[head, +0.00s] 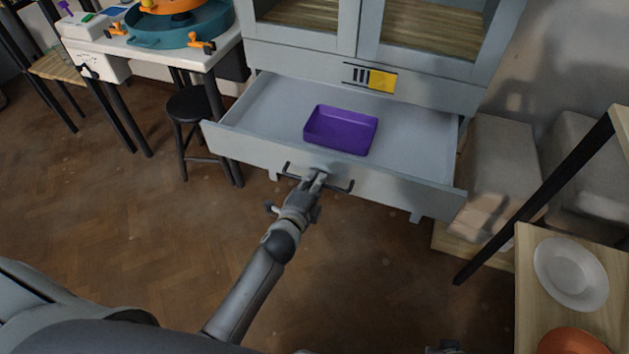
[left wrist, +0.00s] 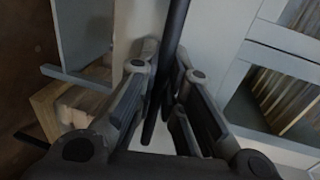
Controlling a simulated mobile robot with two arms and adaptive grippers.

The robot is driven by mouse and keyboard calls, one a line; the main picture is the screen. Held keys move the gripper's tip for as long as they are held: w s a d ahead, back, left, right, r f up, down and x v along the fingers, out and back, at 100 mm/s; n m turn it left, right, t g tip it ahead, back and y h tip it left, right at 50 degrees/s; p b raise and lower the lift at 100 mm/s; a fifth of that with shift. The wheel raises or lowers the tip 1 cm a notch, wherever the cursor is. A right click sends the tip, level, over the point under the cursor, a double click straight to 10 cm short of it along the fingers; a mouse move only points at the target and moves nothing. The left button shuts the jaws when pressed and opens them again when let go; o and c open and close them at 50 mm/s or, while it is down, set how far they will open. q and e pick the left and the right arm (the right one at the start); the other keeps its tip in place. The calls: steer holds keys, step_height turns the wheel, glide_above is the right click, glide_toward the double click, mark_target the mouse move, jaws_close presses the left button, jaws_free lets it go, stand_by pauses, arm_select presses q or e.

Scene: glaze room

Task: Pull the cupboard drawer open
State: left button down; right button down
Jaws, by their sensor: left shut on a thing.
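The grey cupboard drawer (head: 395,185) is pulled well out, and its inside is open to view in the head view. A purple tray (head: 341,130) lies in it. The dark bar handle (head: 342,187) is on the drawer front. My left gripper (head: 317,179) is shut on the handle near its middle. In the left wrist view, the handle (left wrist: 175,28) runs as a dark bar between the fingers of my left gripper (left wrist: 163,85). A small dark part at the bottom edge of the head view may be my right gripper; its fingers are hidden.
The cupboard's glazed upper part (head: 415,82) stands above the drawer. A black stool (head: 190,105) and white worktable (head: 215,50) are at left. A wooden table (head: 535,310) with a white plate (head: 571,273) is at right. The floor before the drawer is clear.

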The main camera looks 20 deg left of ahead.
arm_select(q)
steer(key=c, duration=1.5)
jaws_free()
steer(key=v, duration=1.2)
steer(key=shift+f, duration=0.1)
